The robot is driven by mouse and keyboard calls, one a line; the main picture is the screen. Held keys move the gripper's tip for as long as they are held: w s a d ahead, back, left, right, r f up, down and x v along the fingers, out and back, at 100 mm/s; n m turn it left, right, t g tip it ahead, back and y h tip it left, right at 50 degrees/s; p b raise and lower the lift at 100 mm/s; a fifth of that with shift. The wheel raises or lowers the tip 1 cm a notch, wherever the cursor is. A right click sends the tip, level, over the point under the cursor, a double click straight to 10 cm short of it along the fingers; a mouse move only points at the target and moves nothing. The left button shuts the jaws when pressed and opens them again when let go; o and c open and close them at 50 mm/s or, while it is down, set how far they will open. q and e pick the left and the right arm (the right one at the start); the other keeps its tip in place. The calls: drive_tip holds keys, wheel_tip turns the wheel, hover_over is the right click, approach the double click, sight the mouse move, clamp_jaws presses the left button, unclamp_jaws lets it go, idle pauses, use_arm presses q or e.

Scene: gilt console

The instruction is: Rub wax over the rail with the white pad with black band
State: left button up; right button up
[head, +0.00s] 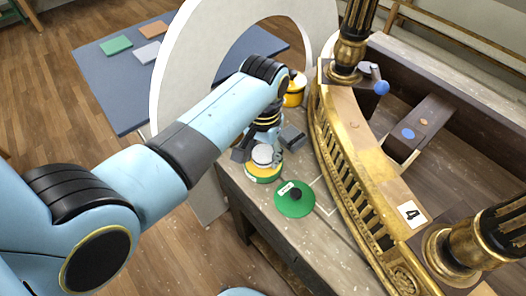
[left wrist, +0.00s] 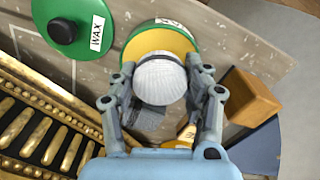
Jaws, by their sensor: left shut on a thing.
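My left gripper (head: 262,150) is shut on the white pad (head: 263,155), which also shows between the fingers in the left wrist view (left wrist: 160,80). The pad is over the open green wax tin (head: 264,176), whose yellow inside shows around it in the wrist view (left wrist: 160,27). I cannot tell whether the pad touches the wax. The gilt rail (head: 346,168) curves along the right. My right gripper is not in view.
A dark grey block (head: 292,136) and a yellow pot (head: 294,91) stand behind the tin. A large white ring (head: 180,60) rises behind my arm. The console's gilt posts (head: 348,50) stick up. A blue table (head: 110,75) holds coloured pads at the back left.

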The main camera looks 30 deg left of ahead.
use_arm(q)
drive_tip(key=shift+f, duration=0.35)
drive_tip(key=shift+s+f, duration=0.1)
idle(1.6)
drive_tip(key=shift+r, duration=3.55)
